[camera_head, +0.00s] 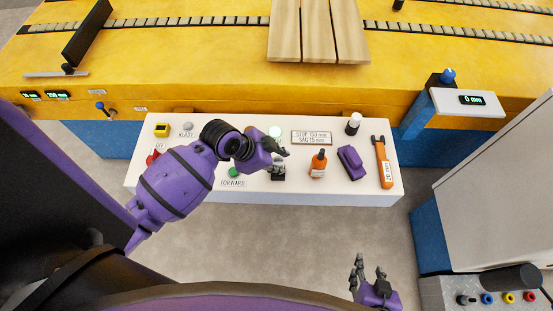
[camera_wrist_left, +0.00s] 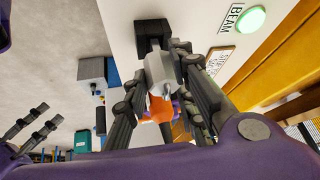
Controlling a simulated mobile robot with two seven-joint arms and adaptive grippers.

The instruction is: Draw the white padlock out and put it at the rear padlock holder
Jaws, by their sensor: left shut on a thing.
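The white padlock (camera_wrist_left: 160,72) looks like a pale grey-white body with a small metal pin, between the fingers of my left gripper in the left wrist view. My left gripper (camera_head: 284,151) is shut on it above the front edge of the white panel. A black block-like fitting (camera_wrist_left: 152,35) is right beside the padlock; I cannot tell whether they touch. In the head view the fitting and padlock show small below the fingers (camera_head: 278,172). My right gripper (camera_head: 369,268) is open and empty over the floor. I cannot make out which thing is the rear padlock holder.
The white panel (camera_head: 330,190) carries an orange bottle (camera_head: 318,163), a purple block (camera_head: 350,160), an orange wrench (camera_head: 383,160), a white-and-black bottle (camera_head: 353,123) and several buttons. The yellow machine bed (camera_head: 180,50) lies behind, with wooden boards (camera_head: 318,30). Open floor lies in front.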

